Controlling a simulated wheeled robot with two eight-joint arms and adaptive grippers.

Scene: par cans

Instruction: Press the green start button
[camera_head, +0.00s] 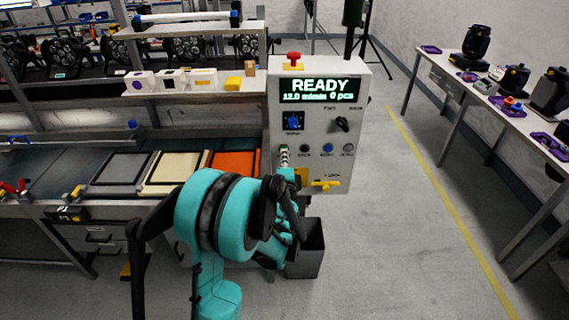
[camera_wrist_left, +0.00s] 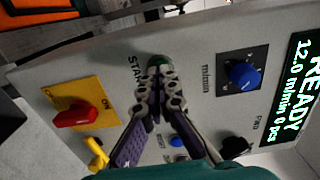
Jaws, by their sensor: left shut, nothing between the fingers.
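The control panel (camera_head: 318,112) is a light grey box with a lit display reading READY. In the left wrist view, the green start button (camera_wrist_left: 158,60) shows beside the START label, partly hidden by my left gripper (camera_wrist_left: 159,84). The gripper's fingers are shut with nothing between them, and their tips are at the button. I cannot tell whether they touch it or whether it is pressed in. In the head view, the left gripper (camera_head: 284,156) reaches up to the panel's lower left and covers the button's place. My right gripper is not in view.
The panel also bears a blue knob (camera_wrist_left: 244,75), a red rotary switch (camera_wrist_left: 76,117) on a yellow plate, a red mushroom button (camera_head: 294,58) on top and several small buttons. A dark bin (camera_head: 307,250) stands below. Clear floor lies to the right.

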